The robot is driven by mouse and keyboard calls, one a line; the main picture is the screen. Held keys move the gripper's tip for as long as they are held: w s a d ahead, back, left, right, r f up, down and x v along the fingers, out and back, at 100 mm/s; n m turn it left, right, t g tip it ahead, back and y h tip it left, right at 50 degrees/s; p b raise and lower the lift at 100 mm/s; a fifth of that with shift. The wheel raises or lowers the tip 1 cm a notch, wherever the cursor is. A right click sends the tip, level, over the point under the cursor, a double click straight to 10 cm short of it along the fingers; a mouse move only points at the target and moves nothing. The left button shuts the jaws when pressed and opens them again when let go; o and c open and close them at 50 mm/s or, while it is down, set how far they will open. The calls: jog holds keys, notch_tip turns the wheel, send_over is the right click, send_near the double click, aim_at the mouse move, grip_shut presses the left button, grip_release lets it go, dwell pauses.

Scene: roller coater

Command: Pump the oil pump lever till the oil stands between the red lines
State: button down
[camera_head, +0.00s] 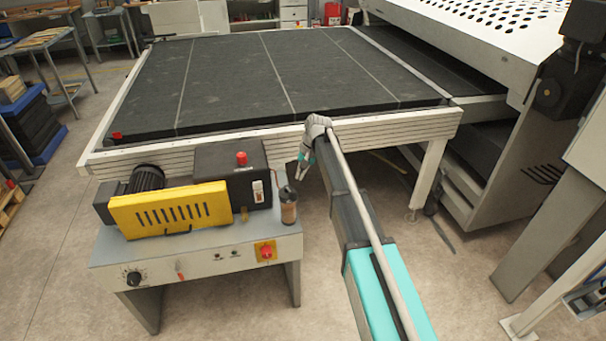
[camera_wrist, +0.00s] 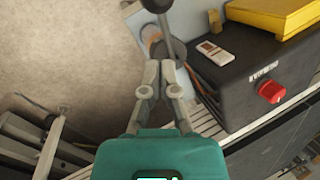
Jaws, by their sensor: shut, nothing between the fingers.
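The oil pump (camera_head: 288,211) is a small brownish cylinder with a dark top, at the right end of the grey machine bench. In the wrist view the pump body (camera_wrist: 156,46) is partly hidden behind my fingers. Its lever (camera_wrist: 173,27) is a thin grey rod ending in a dark ball knob at the top edge of the picture. My gripper (camera_head: 299,177) is just above and right of the pump in the head view. In the wrist view its fingertips (camera_wrist: 160,68) are close together and empty, short of the knob. The oil level and the red lines cannot be made out.
A black box (camera_head: 230,174) with a red button and a yellow belt guard (camera_head: 170,209) stand left of the pump. The long conveyor table (camera_head: 260,80) lies behind, its pale side rail close to my gripper. Open floor lies right of the bench.

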jog(key=shift+s+a+f+b, duration=0.25)
jog(key=shift+s+f+b, duration=0.25)
jog(key=shift+s, duration=0.3)
jog(key=shift+s+a+f+b, duration=0.25)
jog(key=shift+s+f, duration=0.3)
jog(key=shift+s, duration=0.2)
jog(key=shift+d, duration=0.15)
